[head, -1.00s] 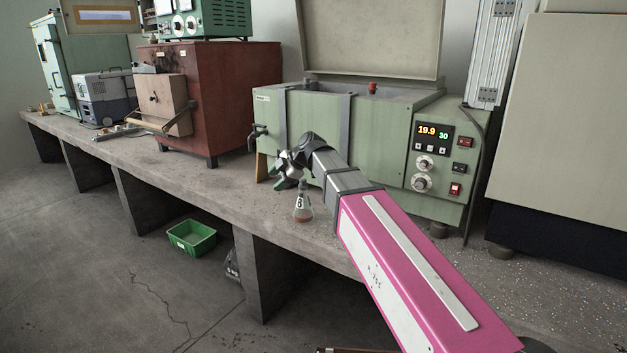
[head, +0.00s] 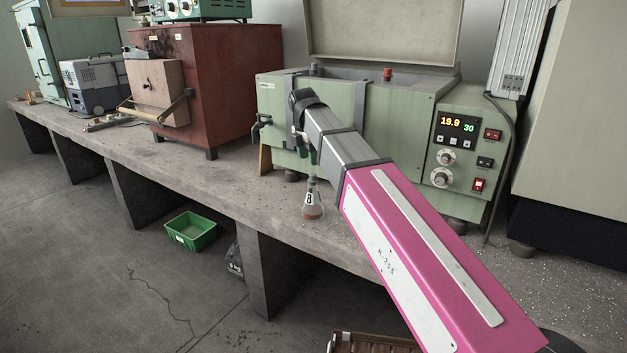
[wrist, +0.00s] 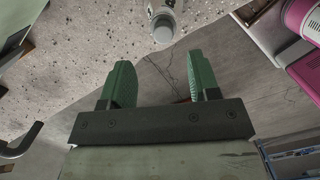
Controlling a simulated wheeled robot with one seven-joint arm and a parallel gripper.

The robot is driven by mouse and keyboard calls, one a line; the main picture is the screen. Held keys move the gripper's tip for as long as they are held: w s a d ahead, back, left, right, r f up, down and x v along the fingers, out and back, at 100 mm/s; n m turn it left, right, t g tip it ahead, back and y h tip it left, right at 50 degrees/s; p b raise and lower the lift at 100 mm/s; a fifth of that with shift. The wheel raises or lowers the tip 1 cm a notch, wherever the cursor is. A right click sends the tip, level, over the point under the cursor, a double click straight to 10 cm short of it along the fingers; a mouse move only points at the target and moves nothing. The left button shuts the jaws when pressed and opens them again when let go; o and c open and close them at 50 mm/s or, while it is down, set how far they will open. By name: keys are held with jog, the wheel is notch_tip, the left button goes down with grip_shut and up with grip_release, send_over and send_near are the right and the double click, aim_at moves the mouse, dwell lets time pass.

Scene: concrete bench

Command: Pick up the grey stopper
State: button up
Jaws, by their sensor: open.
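A conical flask (head: 312,205) with a label and reddish contents stands upright near the front edge of the bench, left of my pink arm. In the wrist view the flask shows at the top edge, and the grey stopper (wrist: 163,31) is its round near end, seen from above. My gripper (wrist: 160,78) is open and empty. Its two green fingers point toward the stopper and are apart from it in the picture, one to each side. In the head view my gripper is mostly hidden by my arm.
A green bath (head: 400,125) with a raised lid stands behind the flask. A red-brown oven (head: 230,85) stands to the left. The concrete bench (head: 215,180) is clear left of the flask. A green bin (head: 178,236) lies on the floor below.

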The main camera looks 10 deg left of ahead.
aim_at(313, 174)
jog(key=shift+w+d+f, duration=0.1)
jog(key=shift+d+f, duration=0.05)
jog(key=shift+f, duration=0.95)
jog(key=shift+w+d+f, duration=0.1)
jog(key=shift+d+f, duration=0.1)
jog(key=shift+f, duration=0.85)
jog(key=shift+d+f, duration=0.15)
jog(key=shift+f, duration=0.95)
jog(key=c, duration=1)
